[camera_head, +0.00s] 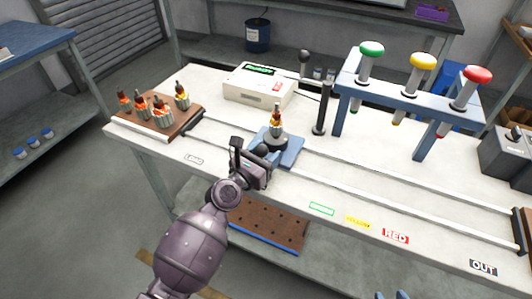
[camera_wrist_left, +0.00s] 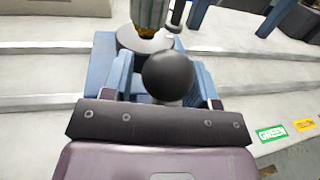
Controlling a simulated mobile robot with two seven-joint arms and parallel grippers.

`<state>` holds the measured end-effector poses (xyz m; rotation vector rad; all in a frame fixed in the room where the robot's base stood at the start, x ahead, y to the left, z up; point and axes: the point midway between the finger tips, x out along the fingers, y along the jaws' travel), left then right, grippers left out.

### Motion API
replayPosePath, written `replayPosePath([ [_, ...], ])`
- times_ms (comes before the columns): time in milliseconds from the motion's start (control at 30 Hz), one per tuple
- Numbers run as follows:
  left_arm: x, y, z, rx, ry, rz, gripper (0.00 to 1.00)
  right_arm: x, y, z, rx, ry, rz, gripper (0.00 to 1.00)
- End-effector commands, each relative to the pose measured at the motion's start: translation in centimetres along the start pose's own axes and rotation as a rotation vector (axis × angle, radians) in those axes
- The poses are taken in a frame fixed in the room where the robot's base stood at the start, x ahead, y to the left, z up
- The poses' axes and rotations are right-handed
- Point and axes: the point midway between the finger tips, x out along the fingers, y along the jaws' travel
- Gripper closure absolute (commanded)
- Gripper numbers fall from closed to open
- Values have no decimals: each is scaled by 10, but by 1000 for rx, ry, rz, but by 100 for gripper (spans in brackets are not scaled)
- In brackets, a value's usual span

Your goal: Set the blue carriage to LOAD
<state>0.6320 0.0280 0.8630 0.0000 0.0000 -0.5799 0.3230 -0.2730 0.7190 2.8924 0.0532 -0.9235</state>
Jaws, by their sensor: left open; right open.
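The blue carriage (camera_head: 291,151) sits on the rails of the white bench, between the LOAD label (camera_head: 194,160) on its left and the GREEN label (camera_head: 321,209) on its right. An armature with copper windings (camera_head: 277,124) stands upright on it. The carriage has a round black knob (camera_wrist_left: 168,76) at its front. My left gripper (camera_head: 261,152) is open at the knob, with one finger on each side in the left wrist view; I cannot tell whether they touch it. My right gripper (camera_head: 392,295) is open at the bottom edge, only its blue tips showing.
A brown rack (camera_head: 190,123) with several armatures stands at the bench's left end. Behind the carriage are a white box (camera_head: 260,86) and a black post (camera_head: 322,108). A blue frame (camera_head: 404,82) with green, yellow and red knobs stands to the right. The rails left of the carriage look clear.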

Motion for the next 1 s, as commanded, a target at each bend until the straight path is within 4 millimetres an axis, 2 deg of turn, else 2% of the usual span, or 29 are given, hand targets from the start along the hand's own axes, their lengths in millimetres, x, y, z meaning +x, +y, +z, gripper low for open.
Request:
replayPosePath([
  [33, 0, 0, 0, 0, 0, 0, 51, 0, 0, -1, 2, 2, 0, 57],
  [367, 0, 0, 0, 0, 0, 0, 100, 1, -4, -2, 16, 5, 1, 57],
  [767, 1, 1, 6, 1, -11, 1, 100, 0, -2, -1, 10, 4, 1, 57],
  [1000, -1, 15, 8, 2, -16, 4, 100, 0, 0, 3, -1, -5, 0, 57],
])
